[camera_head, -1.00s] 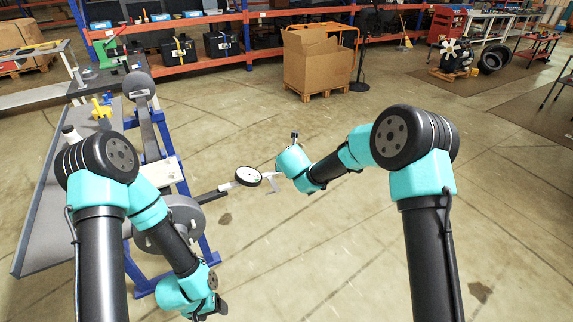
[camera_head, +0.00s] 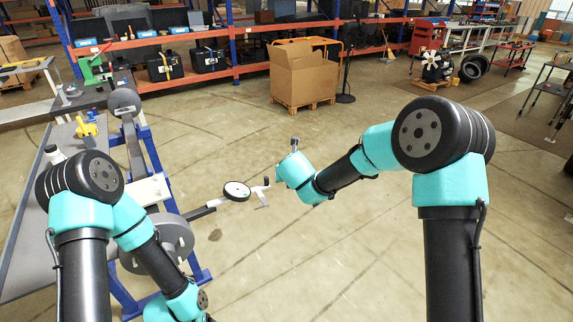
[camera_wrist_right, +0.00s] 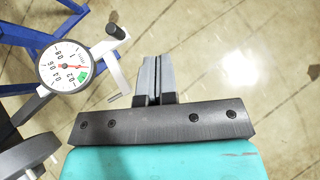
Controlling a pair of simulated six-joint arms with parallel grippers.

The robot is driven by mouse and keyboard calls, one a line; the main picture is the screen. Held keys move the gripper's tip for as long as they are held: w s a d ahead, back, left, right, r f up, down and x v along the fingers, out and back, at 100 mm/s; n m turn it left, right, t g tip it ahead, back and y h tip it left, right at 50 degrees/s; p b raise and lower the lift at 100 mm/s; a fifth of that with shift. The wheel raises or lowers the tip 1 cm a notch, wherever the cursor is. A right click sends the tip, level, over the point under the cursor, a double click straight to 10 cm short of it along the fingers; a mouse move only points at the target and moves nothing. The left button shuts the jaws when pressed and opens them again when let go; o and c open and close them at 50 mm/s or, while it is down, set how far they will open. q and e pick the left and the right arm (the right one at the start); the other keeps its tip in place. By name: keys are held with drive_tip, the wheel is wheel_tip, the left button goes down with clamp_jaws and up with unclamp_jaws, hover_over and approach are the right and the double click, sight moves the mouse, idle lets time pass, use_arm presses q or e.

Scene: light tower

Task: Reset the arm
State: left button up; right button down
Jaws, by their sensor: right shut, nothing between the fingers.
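My right arm reaches toward the middle of the head view. In the right wrist view my right gripper (camera_wrist_right: 153,75) is shut and empty, its fingers side by side over bare floor. A round white gauge (camera_head: 237,191) with a crank handle (camera_head: 261,193) stands at the end of a grey bar, left of the right wrist. The gauge (camera_wrist_right: 65,66) and the crank's dark knob (camera_wrist_right: 115,32) lie left of the fingers in the wrist view, apart from them. My left arm hangs down at the lower left of the head view, and its fingers are out of frame.
The light tower's blue frame (camera_head: 152,160) and grey reel (camera_head: 165,243) stand at the left, close to my left arm. A grey bench (camera_head: 25,245) runs along the left edge. A cardboard box (camera_head: 300,75) stands farther back. Floor in front and right is open.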

drive_tip(key=s+d+f+m+g+y, duration=0.1)
drive_tip(key=s+d+f+m+g, duration=0.3)
drive_tip(key=s+f+m, duration=0.5)
drive_tip(key=s+d+f+m+g+y, duration=0.2)
drive_tip(key=s+d+f+m+g, duration=0.4)
drive_tip(key=f, duration=0.5)
drive_tip(key=s+d+f+m, duration=0.2)
drive_tip(key=s+f+m, duration=0.1)
drive_tip(key=s+m, duration=0.4)
drive_tip(key=s+d+f+m+t, duration=0.1)
drive_tip(key=s+d+f+m, duration=0.1)
drive_tip(key=s+m, duration=0.5)
drive_tip(key=s+d+f+m, duration=0.3)
drive_tip(key=s+f+m, duration=0.1)
drive_tip(key=s+m, duration=0.4)
drive_tip(key=shift+m, duration=0.7)
drive_tip(key=shift+d, duration=0.1)
